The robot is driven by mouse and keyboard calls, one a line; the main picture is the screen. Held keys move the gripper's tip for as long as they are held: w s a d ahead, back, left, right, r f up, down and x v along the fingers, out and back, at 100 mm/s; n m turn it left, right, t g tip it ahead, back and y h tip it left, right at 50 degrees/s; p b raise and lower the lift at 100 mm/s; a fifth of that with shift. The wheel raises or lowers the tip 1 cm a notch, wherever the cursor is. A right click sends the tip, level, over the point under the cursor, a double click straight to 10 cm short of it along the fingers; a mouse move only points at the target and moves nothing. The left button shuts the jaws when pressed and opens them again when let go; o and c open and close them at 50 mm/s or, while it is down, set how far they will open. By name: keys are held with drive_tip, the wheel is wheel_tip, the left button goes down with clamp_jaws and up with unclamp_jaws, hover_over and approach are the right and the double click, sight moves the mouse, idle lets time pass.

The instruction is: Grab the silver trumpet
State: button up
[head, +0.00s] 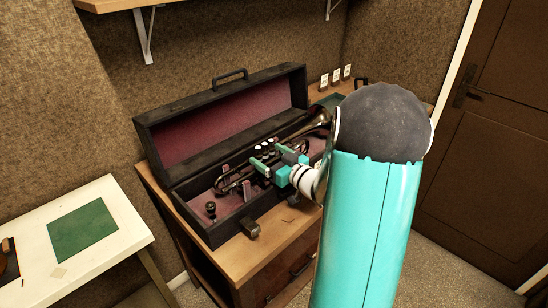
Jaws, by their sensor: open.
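The silver trumpet (237,180) lies in an open black case (222,232) with a dark red lining, on top of a wooden cabinet. It looks dark and metallic here, with its bell toward the upper right and pale valve caps near the middle. My gripper (262,163) is at the trumpet's middle, beside the valves, with its fingers pointing left. It is open. From this view I cannot tell whether the fingers touch the trumpet or are around it. My gripper and arm hide part of the trumpet's near side.
The case lid (222,112) stands open behind the trumpet. A white table (105,200) with a green mat (83,235) stands at the left. A shelf bracket (146,40) is on the wall above. A brown door (490,140) is at the right.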

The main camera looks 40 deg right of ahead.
drive_tip(key=shift+w+a, duration=0.1)
drive_tip(key=shift+w, duration=0.35)
drive_tip(key=shift+r, duration=0.1)
drive_tip(key=c, duration=1.1)
